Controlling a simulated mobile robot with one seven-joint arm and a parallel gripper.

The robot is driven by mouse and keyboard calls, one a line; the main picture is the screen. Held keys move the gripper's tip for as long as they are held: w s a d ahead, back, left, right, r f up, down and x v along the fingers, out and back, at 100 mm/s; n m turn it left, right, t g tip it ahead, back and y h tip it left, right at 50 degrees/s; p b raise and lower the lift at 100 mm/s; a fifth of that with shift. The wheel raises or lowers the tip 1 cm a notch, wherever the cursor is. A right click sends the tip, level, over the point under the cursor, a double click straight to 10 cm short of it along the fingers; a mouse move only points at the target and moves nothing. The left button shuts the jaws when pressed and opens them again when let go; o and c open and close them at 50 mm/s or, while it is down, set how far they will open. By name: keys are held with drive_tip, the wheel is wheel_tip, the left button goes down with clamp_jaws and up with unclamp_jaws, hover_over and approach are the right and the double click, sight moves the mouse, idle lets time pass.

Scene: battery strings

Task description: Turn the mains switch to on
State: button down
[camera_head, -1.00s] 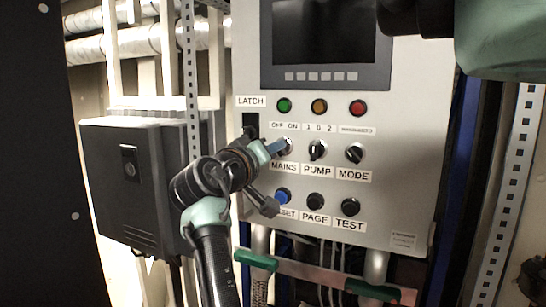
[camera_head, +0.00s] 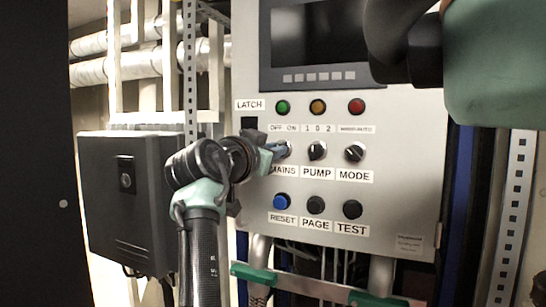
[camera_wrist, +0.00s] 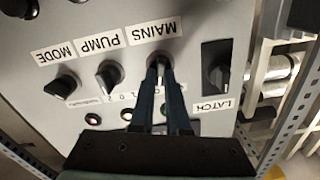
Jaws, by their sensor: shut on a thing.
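The mains switch (camera_head: 284,149) is a round knob on the grey panel, between the OFF ON label above and the MAINS label below. My gripper (camera_head: 276,151) comes in from the left and is at this switch. In the wrist view, which is upside down, my gripper (camera_wrist: 163,72) has its two blue fingers shut on the knob of the mains switch (camera_wrist: 160,66). The fingers and arm hide much of the knob, so I cannot tell which way it points.
The pump switch (camera_head: 317,151) and mode switch (camera_head: 355,153) sit to the right. The blue reset button (camera_head: 282,201) is below. The dark latch (camera_head: 249,124) is at upper left. Green, amber and red lamps and a dark screen (camera_head: 318,37) are above.

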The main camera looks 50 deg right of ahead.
drive_tip(key=m+b, duration=0.1)
drive_tip(key=m, duration=0.4)
drive_tip(key=shift+s+m, duration=0.1)
drive_tip(key=shift+m, duration=0.2)
idle(0.4)
drive_tip(key=c, duration=0.9)
unclamp_jaws()
drive_tip(key=shift+a, duration=0.1)
drive_tip(key=b+v, duration=0.6)
drive_tip(key=v, duration=0.6)
drive_tip(key=shift+s+a, duration=0.2)
drive_tip(key=shift+a, duration=0.15)
